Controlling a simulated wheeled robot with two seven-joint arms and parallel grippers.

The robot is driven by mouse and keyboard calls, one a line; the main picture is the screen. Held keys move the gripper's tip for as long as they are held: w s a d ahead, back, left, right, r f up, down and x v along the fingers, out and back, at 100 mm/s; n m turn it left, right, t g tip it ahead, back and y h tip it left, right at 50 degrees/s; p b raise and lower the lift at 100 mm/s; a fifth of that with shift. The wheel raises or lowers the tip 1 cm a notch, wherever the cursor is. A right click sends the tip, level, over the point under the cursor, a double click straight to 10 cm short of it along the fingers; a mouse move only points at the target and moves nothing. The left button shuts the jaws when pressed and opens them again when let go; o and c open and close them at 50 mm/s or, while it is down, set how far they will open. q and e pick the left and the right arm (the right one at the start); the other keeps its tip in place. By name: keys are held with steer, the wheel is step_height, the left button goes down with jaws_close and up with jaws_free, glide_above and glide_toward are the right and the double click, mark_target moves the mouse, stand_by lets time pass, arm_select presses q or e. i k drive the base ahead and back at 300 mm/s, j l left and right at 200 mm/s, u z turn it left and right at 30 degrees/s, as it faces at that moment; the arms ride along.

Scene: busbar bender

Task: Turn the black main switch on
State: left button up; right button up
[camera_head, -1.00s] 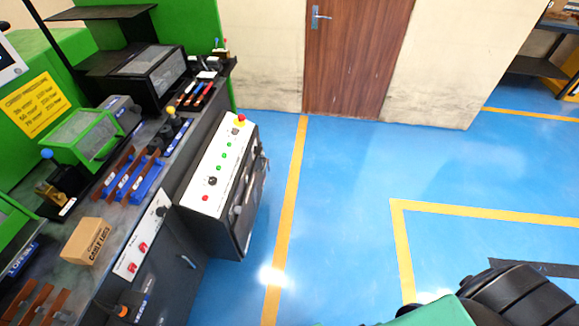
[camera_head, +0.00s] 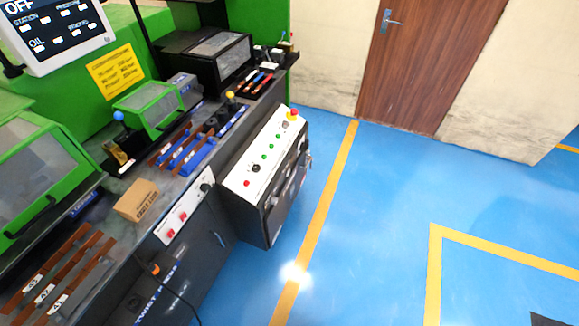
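A control box with a white sloped panel (camera_head: 268,150) stands at the front of the machine. The panel carries a red-and-yellow emergency button (camera_head: 293,114), green lamps, a red lamp (camera_head: 247,183) and a small black knob (camera_head: 255,168). Another black knob (camera_head: 205,187) sits on the white plate with red switches (camera_head: 176,216) on the machine front. I cannot tell which black knob is the main switch. The screen (camera_head: 58,30) at upper left reads OFF. Neither of my grippers is in view.
A cardboard box (camera_head: 137,200) and copper-coloured bars (camera_head: 60,275) lie on the machine's bench. A green-framed guard (camera_head: 150,108) stands behind. Blue floor (camera_head: 370,220) with yellow lines is open to the right, before a brown door (camera_head: 430,60).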

mark_target(304, 147)
steer(key=i+l+u, duration=0.35)
steer(key=l, duration=0.2)
steer(key=i+l+u, duration=0.35)
steer(key=l, duration=0.3)
steer(key=i+l+u, duration=0.2)
steer(key=l, duration=0.2)
